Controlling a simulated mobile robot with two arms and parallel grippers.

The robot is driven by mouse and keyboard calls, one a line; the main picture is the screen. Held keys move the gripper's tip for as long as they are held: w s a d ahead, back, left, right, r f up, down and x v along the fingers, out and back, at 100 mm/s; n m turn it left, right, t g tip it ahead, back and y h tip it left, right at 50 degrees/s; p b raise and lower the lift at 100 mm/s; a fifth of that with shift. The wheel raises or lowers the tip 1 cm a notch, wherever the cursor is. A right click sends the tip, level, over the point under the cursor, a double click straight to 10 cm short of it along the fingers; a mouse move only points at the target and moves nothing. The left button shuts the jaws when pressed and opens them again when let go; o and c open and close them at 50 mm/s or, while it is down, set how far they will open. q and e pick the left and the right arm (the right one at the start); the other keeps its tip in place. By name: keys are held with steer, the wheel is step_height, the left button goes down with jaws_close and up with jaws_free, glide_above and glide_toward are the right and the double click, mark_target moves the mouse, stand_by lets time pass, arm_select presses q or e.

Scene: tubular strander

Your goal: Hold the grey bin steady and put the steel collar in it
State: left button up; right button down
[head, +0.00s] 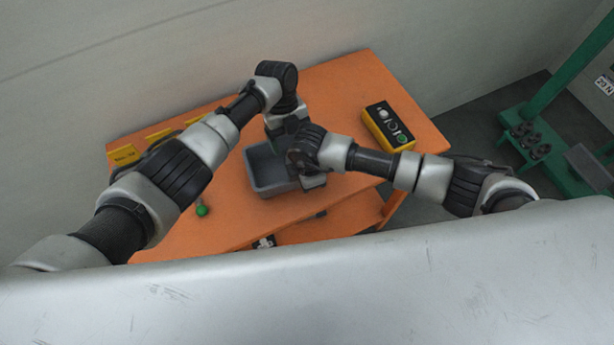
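The grey bin (263,172) stands upright on the orange table, open side up. My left gripper (277,134) is at the bin's far edge, mostly hidden behind its own wrist; I cannot tell whether its fingers touch the rim. My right gripper (298,166) is over the right part of the bin, its fingers hidden by the wrist. I do not see the steel collar; it may be behind the arms or inside the bin.
A yellow control box (390,126) with buttons sits on the orange table (340,84) to the right. A green-knobbed item (202,210) lies at the left front. A green machine frame (560,75) stands on the floor at right.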

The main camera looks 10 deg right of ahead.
arm_select(q)
steer(key=shift+d, duration=0.1)
arm_select(e)
steer(key=shift+a, duration=0.2)
arm_select(q)
steer(key=v, duration=1.2)
arm_select(e)
steer(key=c, duration=1.3)
jaws_free()
steer(key=shift+d, duration=0.1)
steer(key=shift+o, duration=0.2)
step_height(320, 180, up, 12)
steer(key=shift+s, duration=0.3)
